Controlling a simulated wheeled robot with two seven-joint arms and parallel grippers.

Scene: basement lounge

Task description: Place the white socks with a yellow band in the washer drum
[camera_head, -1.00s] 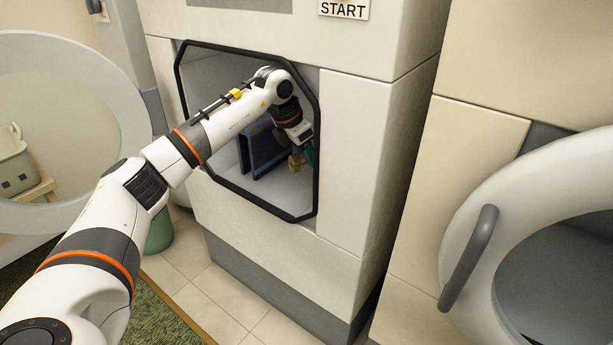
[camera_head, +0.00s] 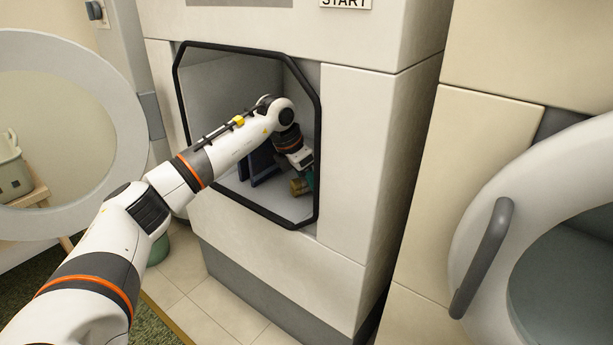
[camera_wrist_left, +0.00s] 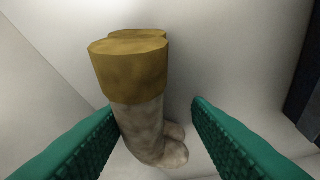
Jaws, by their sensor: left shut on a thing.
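The white socks with a yellow band (camera_wrist_left: 135,80) are between the green fingers of my left gripper (camera_wrist_left: 155,125) in the left wrist view. The band points up and the white feet point down in that picture. In the head view the left arm reaches through the open front of the washer drum (camera_head: 235,205). My left gripper (camera_head: 304,178) is low inside, near its right wall, shut on the socks (camera_head: 297,187). Only the yellow band shows clearly there. Whether the socks touch the drum floor cannot be told. My right gripper is not in view.
A dark blue item (camera_head: 262,165) stands in the drum left of the gripper, partly behind my arm. The opening has a black rim (camera_head: 319,150). A round open door with a grey handle (camera_head: 482,258) is at the right. Another round door (camera_head: 125,105) is at the left.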

